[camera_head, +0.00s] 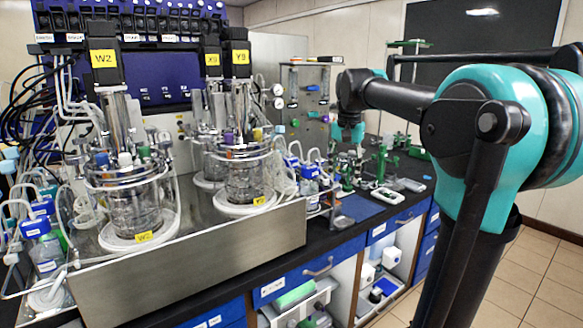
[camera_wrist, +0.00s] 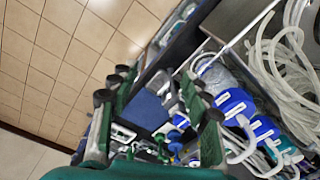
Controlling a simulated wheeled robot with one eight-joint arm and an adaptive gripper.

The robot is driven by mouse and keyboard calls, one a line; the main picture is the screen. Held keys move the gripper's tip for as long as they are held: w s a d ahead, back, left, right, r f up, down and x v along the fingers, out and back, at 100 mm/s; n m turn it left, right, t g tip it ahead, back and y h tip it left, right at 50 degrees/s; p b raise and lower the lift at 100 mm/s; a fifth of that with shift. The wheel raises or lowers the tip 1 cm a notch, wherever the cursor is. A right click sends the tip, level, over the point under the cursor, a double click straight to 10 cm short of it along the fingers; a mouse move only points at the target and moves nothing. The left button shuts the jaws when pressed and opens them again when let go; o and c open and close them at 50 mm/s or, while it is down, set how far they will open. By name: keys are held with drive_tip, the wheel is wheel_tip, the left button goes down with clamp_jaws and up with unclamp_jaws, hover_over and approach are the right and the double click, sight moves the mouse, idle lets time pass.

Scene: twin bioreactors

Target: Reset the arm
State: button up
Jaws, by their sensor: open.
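My teal and black arm reaches from the right side of the head view toward the back of the bench. Its end, my gripper (camera_head: 347,136), hangs down beyond the bioreactors, small and partly lost against the clutter behind it. In the wrist view my gripper (camera_wrist: 158,78) shows two green fingers with dark pads spread well apart. Nothing is between the pads; bench items show beyond them.
Blue-capped bottles (camera_wrist: 236,105) and coiled clear tubing (camera_wrist: 283,60) lie right of the fingers in the wrist view. Green stands (camera_head: 381,165) and a white device (camera_head: 387,196) sit on the dark bench. Tiled floor (camera_head: 520,262) is open at the right.

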drive_tip(key=s+d+f+n+t, duration=0.1)
drive_tip(key=s+f+n, duration=0.1)
drive_tip(key=s+f, duration=0.8)
drive_tip(key=s+d+f+n+t, duration=0.2)
drive_tip(key=s+f, duration=0.9)
drive_tip(key=f, duration=1)
drive_tip(key=shift+d+f+n+t, duration=0.15)
drive_tip(key=shift+d+n+t, duration=0.15)
drive_tip(key=shift+n, duration=0.4)
drive_tip(key=shift+a, duration=0.1)
